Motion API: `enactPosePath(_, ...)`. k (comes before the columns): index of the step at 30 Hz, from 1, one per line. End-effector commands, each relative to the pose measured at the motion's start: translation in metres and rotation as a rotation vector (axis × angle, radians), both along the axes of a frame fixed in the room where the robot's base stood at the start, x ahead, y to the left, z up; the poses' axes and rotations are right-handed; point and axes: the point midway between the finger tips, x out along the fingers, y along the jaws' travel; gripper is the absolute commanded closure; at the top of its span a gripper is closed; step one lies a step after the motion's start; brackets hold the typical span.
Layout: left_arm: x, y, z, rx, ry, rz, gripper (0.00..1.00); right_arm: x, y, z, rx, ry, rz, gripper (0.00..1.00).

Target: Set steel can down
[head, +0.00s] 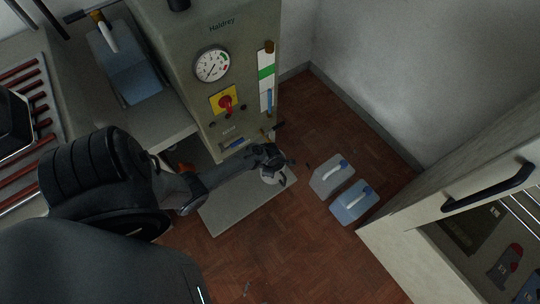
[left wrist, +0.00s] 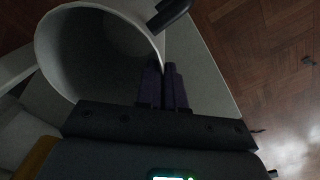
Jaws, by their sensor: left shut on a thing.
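The steel can (head: 274,178) is a pale, open-topped vessel with a dark part on its side. In the head view it is below my left gripper (head: 275,160), at the right end of a flat grey slab (head: 232,207). In the left wrist view the can (left wrist: 85,50) fills the upper left with its wide mouth facing the camera, and its interior looks empty. My left gripper (left wrist: 164,88) is shut on the can's edge. I cannot tell whether the can's base touches the slab. My right gripper is not in view.
A machine (head: 222,30) with a gauge (head: 212,65) and red switch (head: 227,103) stands behind the slab. A cabinet (head: 400,225) is at far right. Floor in front is mostly clear.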

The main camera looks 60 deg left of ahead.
Motion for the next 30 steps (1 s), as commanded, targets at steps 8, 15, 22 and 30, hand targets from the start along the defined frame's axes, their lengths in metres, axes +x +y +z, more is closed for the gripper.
enactPosePath(8, 0.000, 0.000, -0.001, -0.001, 0.001, 0.000, 0.67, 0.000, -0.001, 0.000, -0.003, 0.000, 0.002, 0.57)
enactPosePath(15, 0.000, 0.000, 0.000, 0.000, 0.000, 0.000, 0.67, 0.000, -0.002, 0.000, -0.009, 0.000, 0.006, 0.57)
enactPosePath(22, 0.000, -0.001, 0.021, -0.001, -0.001, 0.001, 0.67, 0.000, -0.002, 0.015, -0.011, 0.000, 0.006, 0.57)
enactPosePath(30, -0.001, -0.003, 0.070, -0.001, -0.002, 0.002, 0.67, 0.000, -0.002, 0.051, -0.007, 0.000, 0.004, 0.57)
